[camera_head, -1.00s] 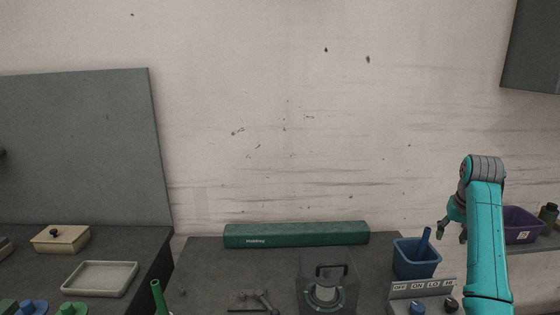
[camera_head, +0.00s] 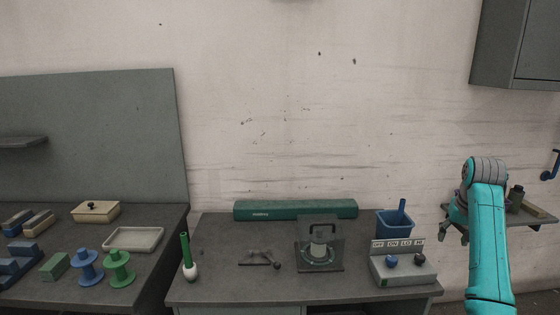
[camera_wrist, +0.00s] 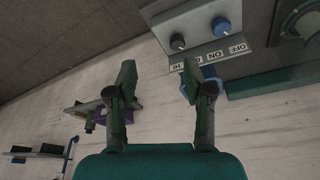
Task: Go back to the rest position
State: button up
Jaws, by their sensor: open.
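My teal arm stands at the right of the head view, and its gripper (camera_head: 456,218) is partly hidden behind the arm, just right of the workbench (camera_head: 237,290). In the wrist view my gripper (camera_wrist: 157,80) shows two dark green fingers spread wide apart with nothing between them. The control box (camera_wrist: 200,30) with two knobs lies beyond the fingertips there, apart from them. It also shows in the head view (camera_head: 405,274) at the bench's right end.
A blue bin (camera_head: 395,224) stands behind the control box. The clear-guarded winder (camera_head: 319,262), a long green box (camera_head: 295,209) and a green-handled tool (camera_head: 186,255) are on the bench. A wall shelf (camera_head: 530,214) is behind my arm; a grey cabinet (camera_head: 499,45) hangs above.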

jog(key=s+a+f+t, duration=0.1)
jog(key=a+f, duration=0.2)
jog(key=f, duration=0.5)
jog(key=s+a+f+n+t, duration=0.1)
jog(key=s+a+f, duration=0.1)
jog(key=f, duration=0.6)
jog(key=s+a+f, duration=0.1)
jog(key=a+f, duration=0.2)
jog(key=f, duration=0.5)
jog(key=s+a+f+n+t, duration=0.1)
jog(key=s+a+f+t, duration=0.1)
jog(key=s+a+f, duration=0.45)
jog(key=s+a+f+t, duration=0.1)
jog(key=s+a+f, duration=0.3)
jog(key=s+f, duration=0.55)
jog(key=s+a+r+n+t, duration=0.15)
jog(key=s+a, duration=0.25)
jog(key=s, duration=0.7)
jog(key=s+a+r+t, duration=0.15)
jog(key=s+a, duration=0.25)
jog(key=s, duration=0.7)
jog(key=s+a+r+t+y, duration=0.1)
jog(key=s+a+r+t, duration=0.2)
jog(key=s+r, duration=1.5)
jog(key=shift+s+r+n+t, duration=0.2)
jog(key=shift+s+n+t, duration=0.1)
jog(key=shift+s+n, duration=0.15)
